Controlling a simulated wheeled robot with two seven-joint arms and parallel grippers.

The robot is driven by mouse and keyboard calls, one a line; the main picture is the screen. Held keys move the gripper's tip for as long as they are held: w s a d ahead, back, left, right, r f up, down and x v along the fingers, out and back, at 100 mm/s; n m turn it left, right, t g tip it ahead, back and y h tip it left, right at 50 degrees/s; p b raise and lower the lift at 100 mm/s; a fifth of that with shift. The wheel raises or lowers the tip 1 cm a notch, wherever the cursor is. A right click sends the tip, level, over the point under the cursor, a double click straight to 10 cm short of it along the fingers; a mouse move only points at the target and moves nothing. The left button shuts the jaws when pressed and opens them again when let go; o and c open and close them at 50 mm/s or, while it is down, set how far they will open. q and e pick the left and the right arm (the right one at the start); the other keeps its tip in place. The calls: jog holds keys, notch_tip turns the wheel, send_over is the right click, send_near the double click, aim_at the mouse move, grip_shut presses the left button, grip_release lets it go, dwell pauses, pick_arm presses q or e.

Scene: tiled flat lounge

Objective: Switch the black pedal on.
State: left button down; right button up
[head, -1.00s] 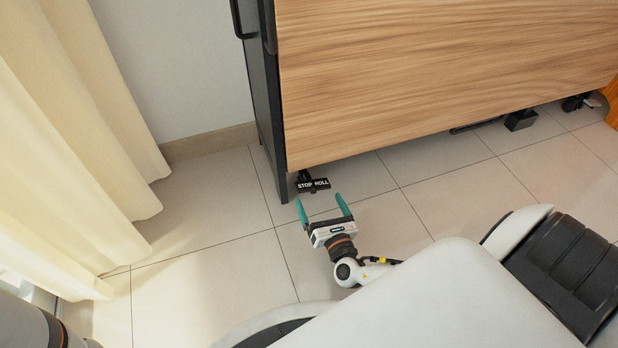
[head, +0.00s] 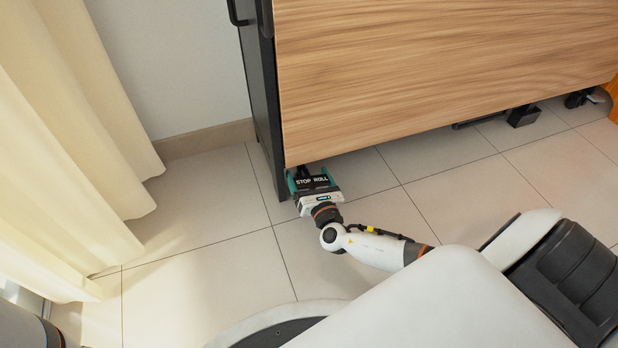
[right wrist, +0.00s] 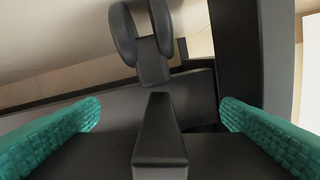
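The black pedal (head: 311,181), lettered "STOP ROLL" in white, sits low under the front left corner of the wood-panelled cabinet (head: 440,70). My right gripper (head: 309,176) is at the pedal, with its teal fingers apart on either side of it. In the right wrist view the black pedal (right wrist: 160,135) stands between the open fingers of my right gripper (right wrist: 160,112), with a gap on each side. The fingers are not closed on it. From these views I cannot tell whether the pedal is pressed. My left gripper is out of view.
A caster wheel (right wrist: 140,35) shows behind the pedal. The cabinet's dark side frame (head: 266,120) is close to the left of my gripper. A cream curtain (head: 70,150) hangs at the left. The tiled floor (head: 205,240) between is clear.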

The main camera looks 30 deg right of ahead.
jog(key=shift+c, duration=0.7)
jog(key=shift+o, duration=0.2)
jog(key=n+p, duration=0.2)
jog(key=shift+r+n+p, duration=0.3)
jog(key=shift+p, duration=0.05)
jog(key=n, duration=0.1)
jog(key=n+p, duration=0.1)
jog(key=shift+a+f+n, duration=0.1)
jog(key=shift+f+n, duration=0.15)
jog(key=shift+n, duration=0.05)
jog(key=shift+c, duration=0.2)
jog(key=shift+o, duration=0.2)
jog(key=shift+f, duration=0.1)
jog(key=o, duration=0.7)
